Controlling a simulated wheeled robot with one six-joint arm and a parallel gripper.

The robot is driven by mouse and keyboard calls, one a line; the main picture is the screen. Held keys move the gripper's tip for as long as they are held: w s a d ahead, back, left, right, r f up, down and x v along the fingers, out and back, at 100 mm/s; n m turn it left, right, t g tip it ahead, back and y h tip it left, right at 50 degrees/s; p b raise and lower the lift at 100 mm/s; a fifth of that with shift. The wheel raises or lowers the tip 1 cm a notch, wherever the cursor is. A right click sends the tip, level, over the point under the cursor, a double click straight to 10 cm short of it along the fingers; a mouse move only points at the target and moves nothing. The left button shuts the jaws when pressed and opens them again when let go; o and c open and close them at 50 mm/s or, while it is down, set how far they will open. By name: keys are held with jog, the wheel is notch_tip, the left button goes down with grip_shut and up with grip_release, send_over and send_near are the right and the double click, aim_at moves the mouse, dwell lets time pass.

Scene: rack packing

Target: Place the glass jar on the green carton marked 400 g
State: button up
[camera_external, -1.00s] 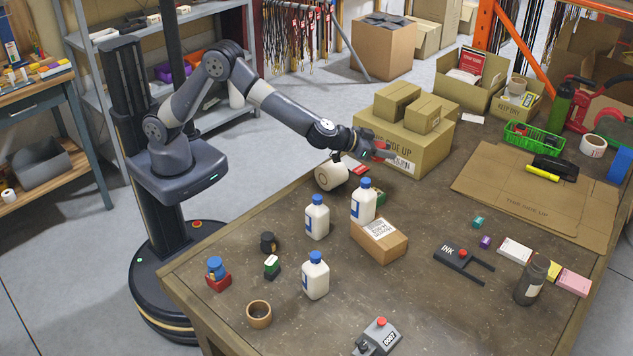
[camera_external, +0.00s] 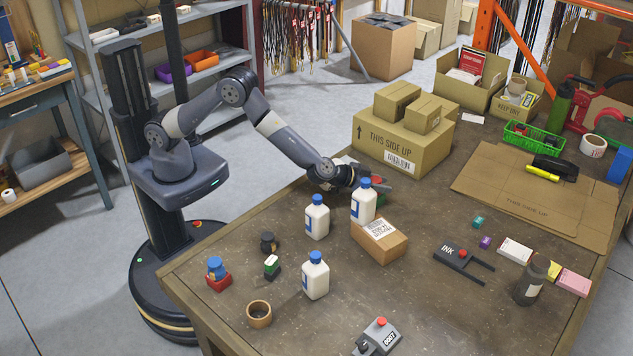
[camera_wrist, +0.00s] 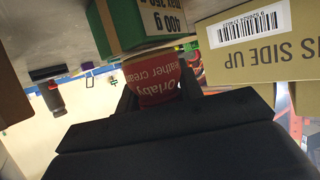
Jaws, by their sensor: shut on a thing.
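The glass jar (camera_wrist: 157,82) is red-labelled with the words "leather cream". It sits between the dark fingers of my gripper (camera_wrist: 155,100) in the upside-down wrist view, and my gripper is shut on it. The green carton marked 400 g (camera_wrist: 165,20) is directly beneath the jar there; whether they touch I cannot tell. In the external view my gripper (camera_external: 367,181) is low over the table behind the white bottles, with a red bit of the jar (camera_external: 379,180) showing. The carton is mostly hidden there by a bottle and my gripper.
White bottles with blue caps (camera_external: 317,217) and a small brown box (camera_external: 380,240) stand in front of my gripper. A large "THIS SIDE UP" box (camera_external: 375,141) with smaller boxes on top is close behind. The table's left edge is near my arm.

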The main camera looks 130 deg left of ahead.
jog(key=shift+f, duration=0.1)
jog(key=shift+f, duration=0.1)
jog(key=o, duration=1)
jog(key=shift+o, duration=0.2)
jog(key=shift+r, duration=0.2)
jog(key=v, duration=1.2)
jog(key=shift+f, duration=0.2)
jog(key=shift+o, duration=0.3)
